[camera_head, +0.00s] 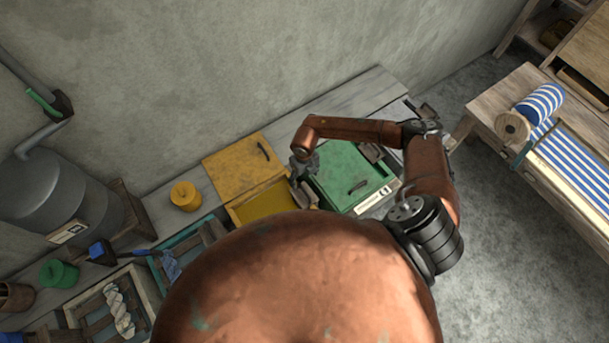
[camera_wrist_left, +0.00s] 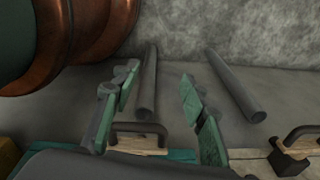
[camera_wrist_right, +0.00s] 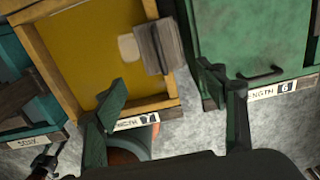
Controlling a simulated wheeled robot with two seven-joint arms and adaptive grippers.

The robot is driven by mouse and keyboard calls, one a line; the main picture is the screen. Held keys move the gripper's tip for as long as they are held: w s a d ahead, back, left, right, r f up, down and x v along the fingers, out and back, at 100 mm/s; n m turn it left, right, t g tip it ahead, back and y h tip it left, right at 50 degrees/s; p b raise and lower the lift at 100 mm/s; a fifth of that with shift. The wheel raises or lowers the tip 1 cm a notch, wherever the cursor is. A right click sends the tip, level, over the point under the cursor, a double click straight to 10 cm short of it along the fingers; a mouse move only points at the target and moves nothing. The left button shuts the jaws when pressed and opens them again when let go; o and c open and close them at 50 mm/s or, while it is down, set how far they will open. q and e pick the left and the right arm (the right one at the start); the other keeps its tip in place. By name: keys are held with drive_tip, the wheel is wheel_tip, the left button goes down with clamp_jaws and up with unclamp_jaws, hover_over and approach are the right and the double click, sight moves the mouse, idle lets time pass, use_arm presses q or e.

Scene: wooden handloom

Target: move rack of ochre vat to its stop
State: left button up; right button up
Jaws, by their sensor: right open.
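The ochre vat (camera_head: 265,205) stands on the bench with its yellow inside showing, partly hidden in the head view. Its yellow lid panel (camera_head: 236,168) with a dark handle lies behind it. In the right wrist view the ochre vat (camera_wrist_right: 90,55) shows a numbered label on its front. A grey slatted block (camera_wrist_right: 160,48), perhaps the rack's grip, sits over its right rim. My right gripper (camera_head: 303,178) is open over the right side of the vat. In its wrist view the fingers (camera_wrist_right: 165,85) are apart and empty, below the block. My left gripper (camera_wrist_left: 158,85) is open and shows only in its wrist view.
A green vat (camera_wrist_right: 245,40) with a handle stands right of the ochre vat. A teal vat (camera_wrist_right: 12,75) stands to its left. A yellow pot (camera_head: 185,196), a grey tank (camera_head: 60,195) and a skein tray (camera_head: 140,285) are at the left. A loom (camera_head: 500,110) stands at the right.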

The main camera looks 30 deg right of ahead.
sight(304, 190)
wheel_tip(304, 190, down, 13)
drive_tip(key=b, duration=0.9)
drive_tip(key=shift+b, duration=0.35)
drive_tip(key=shift+f, duration=0.15)
drive_tip(key=shift+f, duration=0.25)
clamp_jaws()
